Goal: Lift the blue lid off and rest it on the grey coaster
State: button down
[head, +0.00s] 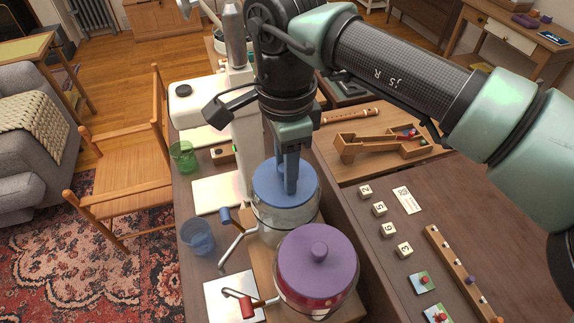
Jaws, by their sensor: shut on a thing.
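The blue lid (270,182) is on or just over the pale pot with a blue-gripped handle (270,228); I cannot tell if there is a gap. My gripper (291,185) points down at the lid's middle and is shut on its knob, which the fingers hide. A pale grey square (222,312), which looks like the grey coaster, lies flat at the lower left, partly behind the other pot's red handle. Nothing rests on it that I can see.
A purple-lidded red pot (318,262) stands close in front. A blue cup (198,238), a cream square (217,193) and a green cup (183,157) are to the left. A white stand (245,140) rises behind. Numbered blocks (380,209) lie right.

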jog(key=shift+w+a+f, duration=0.15)
jog(key=shift+r+p, duration=0.4)
jog(key=shift+r, duration=0.25)
jog(key=shift+w+r, duration=0.1)
jog(key=shift+r+p, duration=1.3)
jog(key=shift+r, duration=0.7)
